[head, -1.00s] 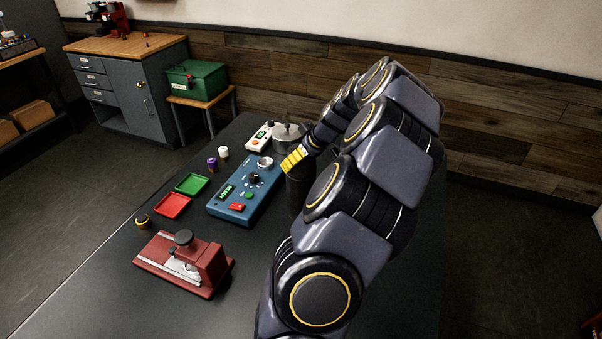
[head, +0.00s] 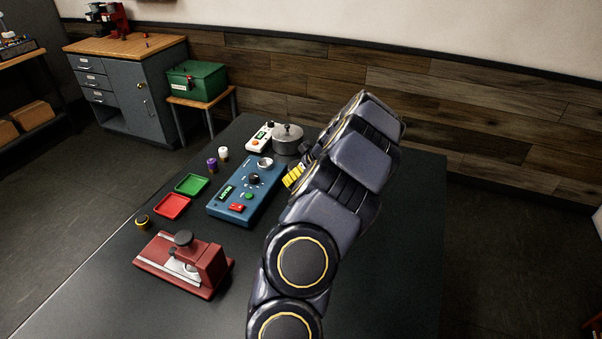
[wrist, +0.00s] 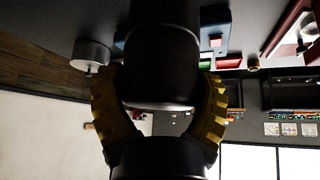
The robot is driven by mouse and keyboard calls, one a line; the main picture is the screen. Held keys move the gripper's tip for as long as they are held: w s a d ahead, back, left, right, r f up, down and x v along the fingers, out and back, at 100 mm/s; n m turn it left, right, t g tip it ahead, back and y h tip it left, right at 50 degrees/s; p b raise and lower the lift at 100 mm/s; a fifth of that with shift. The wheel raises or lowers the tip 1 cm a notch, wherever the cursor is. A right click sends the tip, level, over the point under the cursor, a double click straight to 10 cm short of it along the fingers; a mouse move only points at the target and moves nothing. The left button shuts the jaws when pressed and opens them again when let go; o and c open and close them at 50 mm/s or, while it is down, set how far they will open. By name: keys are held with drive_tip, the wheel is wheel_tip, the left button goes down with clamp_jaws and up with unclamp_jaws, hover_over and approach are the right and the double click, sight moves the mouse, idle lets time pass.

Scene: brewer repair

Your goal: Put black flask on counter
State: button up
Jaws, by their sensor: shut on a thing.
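The black flask (wrist: 160,65) fills the middle of the wrist view, between the yellow fingers of my gripper (wrist: 160,108). My gripper is shut on it, one finger on each side. In the wrist view, the flask's far end runs out of the top of the picture. In the head view, only part of my gripper (head: 293,177) shows, to the right of the blue device, and my arm hides the flask. The dark counter (head: 90,285) lies under the arm. I cannot tell whether the flask touches it.
A blue control box (head: 240,203), a metal pot (head: 287,140), a white device (head: 260,137), green (head: 191,184) and red (head: 172,206) trays and a red press (head: 185,265) stand on the counter. The counter's right part (head: 415,220) looks clear.

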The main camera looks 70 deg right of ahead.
drive_tip(key=o, duration=1.1)
drive_tip(key=v, duration=1.2)
drive_tip(key=w+a+r+n+y, duration=0.2)
drive_tip(key=w+a+r, duration=0.1)
drive_tip(key=w+a, duration=0.55)
drive_tip(key=w+a+r+n+g+y, duration=0.1)
drive_tip(key=w+a+r+n, duration=0.15)
drive_tip(key=a, duration=0.95)
drive_tip(key=w+a+r+n+g+y, duration=0.15)
drive_tip(key=w+a, duration=0.25)
drive_tip(key=a, duration=0.7)
drive_tip(key=s+a+f+g, duration=0.1)
drive_tip(key=s+a, duration=0.2)
drive_tip(key=a, duration=0.3)
drive_tip(key=s+a+g, duration=0.2)
drive_tip(key=s+a, duration=0.2)
drive_tip(key=a, duration=0.2)
drive_tip(key=s+a+f+g+h, duration=0.1)
drive_tip(key=s+a+f+g, duration=0.1)
drive_tip(key=s, duration=0.8)
drive_tip(key=shift+s+a+m+h, duration=0.3)
drive_tip(key=shift+a+m+h, duration=0.1)
drive_tip(key=shift+a, duration=0.45)
